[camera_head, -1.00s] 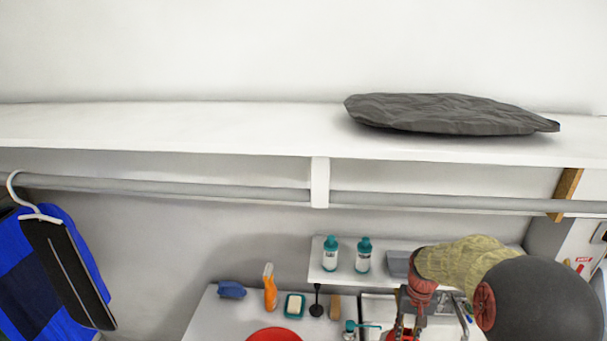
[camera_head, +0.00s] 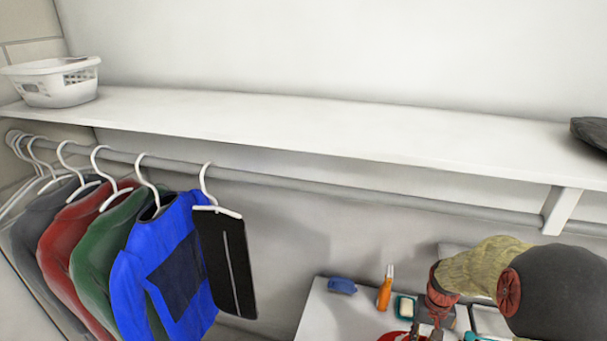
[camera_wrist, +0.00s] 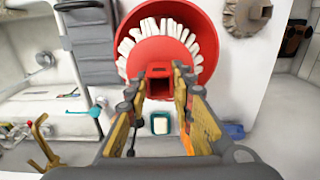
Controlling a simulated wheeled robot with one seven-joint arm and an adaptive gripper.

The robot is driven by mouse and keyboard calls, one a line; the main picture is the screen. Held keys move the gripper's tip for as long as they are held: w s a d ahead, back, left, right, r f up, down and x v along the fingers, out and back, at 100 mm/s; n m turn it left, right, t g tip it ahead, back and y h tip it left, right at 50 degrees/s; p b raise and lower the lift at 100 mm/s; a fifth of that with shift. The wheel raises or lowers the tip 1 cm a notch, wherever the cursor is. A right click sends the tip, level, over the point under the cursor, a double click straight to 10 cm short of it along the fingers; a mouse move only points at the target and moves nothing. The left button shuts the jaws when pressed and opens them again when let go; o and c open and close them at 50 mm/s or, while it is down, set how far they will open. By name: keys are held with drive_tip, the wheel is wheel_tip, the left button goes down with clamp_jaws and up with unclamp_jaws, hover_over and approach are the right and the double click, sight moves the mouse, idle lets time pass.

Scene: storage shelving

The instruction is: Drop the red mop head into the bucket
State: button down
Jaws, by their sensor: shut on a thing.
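My gripper (camera_wrist: 160,80) is shut on the red mop head (camera_wrist: 160,50), at its square red socket, in the wrist view. The mop head is a red disc with white strands around its edge. A larger red round rim, which looks like the bucket (camera_wrist: 208,50), shows behind and around it. The mop head overlaps the bucket in this view; I cannot tell its height over it. In the head view my gripper (camera_head: 432,335) is at the bottom edge, and part of the red bucket (camera_head: 393,337) shows just left of it.
On the white counter (camera_head: 335,315) are a blue object (camera_head: 342,285), an orange bottle (camera_head: 385,290) and a teal soap dish (camera_head: 404,306). A sink (camera_wrist: 50,95) is at the wrist view's left. Clothes (camera_head: 165,265) hang from a rod under a shelf holding a white basket (camera_head: 55,85).

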drive_tip(key=shift+d+f+b, duration=0.3)
drive_tip(key=shift+f+b, duration=0.05)
drive_tip(key=shift+f, duration=0.15)
drive_tip(key=shift+a+f+b, duration=0.1)
drive_tip(key=shift+f+b, duration=1.45)
drive_tip(key=shift+f, duration=0.9)
drive_tip(key=c, duration=1.5)
unclamp_jaws()
drive_tip(key=shift+o, duration=0.2)
drive_tip(key=shift+r, duration=0.1)
wheel_tip(320, 180, up, 12)
